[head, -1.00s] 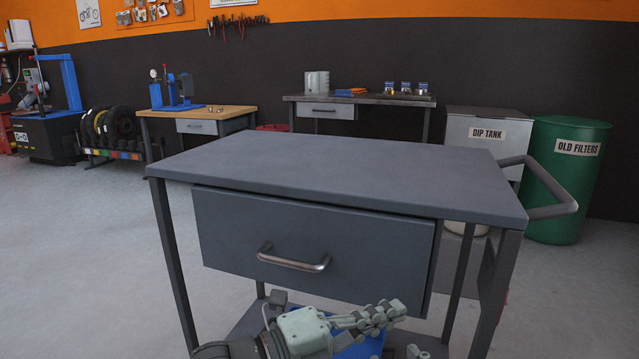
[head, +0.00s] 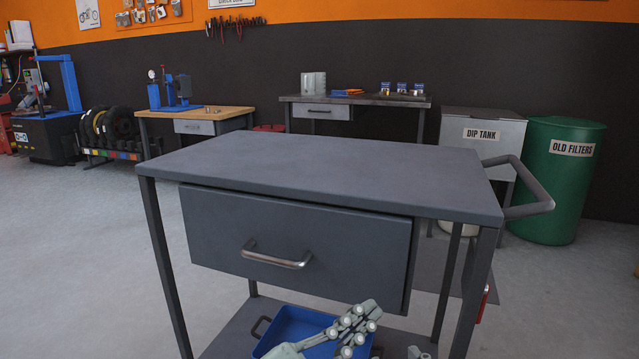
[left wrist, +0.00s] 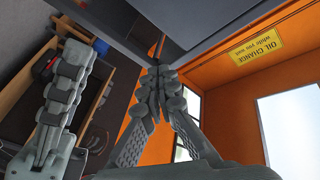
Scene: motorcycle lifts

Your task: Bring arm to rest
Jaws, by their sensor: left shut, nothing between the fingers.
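My left gripper (head: 366,318) shows at the bottom of the head view, shut and empty. It is in front of the grey trolley (head: 330,170), below its drawer, and overlaps the blue tray (head: 278,325) in the picture. In the left wrist view its jointed fingers (left wrist: 160,82) come together with nothing between them. Another jointed grey finger-like part stands at the left of that view; I cannot tell which part of me it is. A small grey piece at the bottom edge of the head view may be the tip of my right gripper; its state cannot be made out.
The drawer (head: 295,245) is close to my left gripper. The trolley top is bare, and the tray is on its lower shelf (head: 235,330). A side handle (head: 535,190) juts out at right. A green drum (head: 560,180) stands behind it. Open floor (head: 80,250) lies at left.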

